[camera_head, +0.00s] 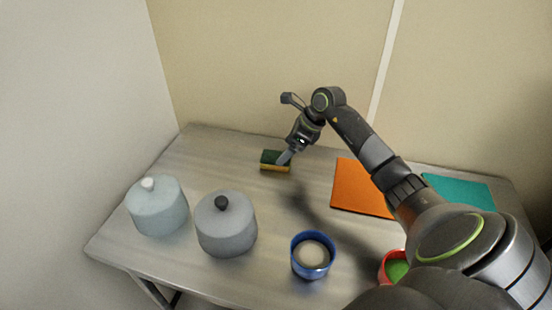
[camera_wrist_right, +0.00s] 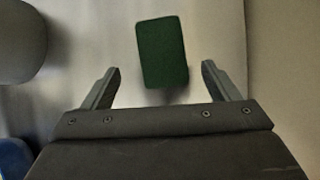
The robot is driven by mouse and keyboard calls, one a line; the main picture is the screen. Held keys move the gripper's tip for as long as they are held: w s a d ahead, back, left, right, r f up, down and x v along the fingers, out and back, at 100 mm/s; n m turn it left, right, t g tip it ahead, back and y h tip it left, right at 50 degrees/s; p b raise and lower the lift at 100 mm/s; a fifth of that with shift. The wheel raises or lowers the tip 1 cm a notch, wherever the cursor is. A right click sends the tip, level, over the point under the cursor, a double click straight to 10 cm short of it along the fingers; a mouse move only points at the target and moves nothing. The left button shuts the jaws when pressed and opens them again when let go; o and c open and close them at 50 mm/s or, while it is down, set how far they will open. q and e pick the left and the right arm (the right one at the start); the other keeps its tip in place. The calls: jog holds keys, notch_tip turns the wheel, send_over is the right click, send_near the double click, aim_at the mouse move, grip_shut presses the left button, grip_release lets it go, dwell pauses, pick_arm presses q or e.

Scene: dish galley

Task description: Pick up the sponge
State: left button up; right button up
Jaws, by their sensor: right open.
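The sponge (camera_head: 273,161) has a dark green top and a yellow body. It lies on the table toward the back in the head view. In the right wrist view the green face of the sponge (camera_wrist_right: 162,52) shows ahead of the jaws, near the middle between them. My right gripper (camera_head: 284,158) is beside and above the sponge, with part of the sponge's right end hidden behind a finger. In the right wrist view the right gripper (camera_wrist_right: 160,78) is open, its two fingers wide apart with nothing between them. My left gripper is not in view.
A pale blue lidded pot (camera_head: 157,209) and a grey lidded pot (camera_head: 226,226) stand at the left. A blue bowl (camera_head: 311,255) and a red bowl (camera_head: 385,268) stand at the front. An orange mat (camera_head: 358,188) and a teal mat (camera_head: 462,190) lie at the right.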

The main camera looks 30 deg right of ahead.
aim_at(277, 157)
jog(key=shift+w+a+f+p, duration=0.25)
jog(key=shift+w+f+p, duration=0.1)
jog(key=shift+f+p, duration=0.1)
jog(key=p+x, duration=0.1)
jog(key=x, duration=0.2)
jog(key=shift+w+f, duration=0.1)
jog(key=shift+w, duration=0.1)
jog(key=shift+w+f, duration=0.1)
jog(key=shift+f, duration=0.3)
jog(key=c, duration=1.1)
jog(key=shift+o, duration=0.2)
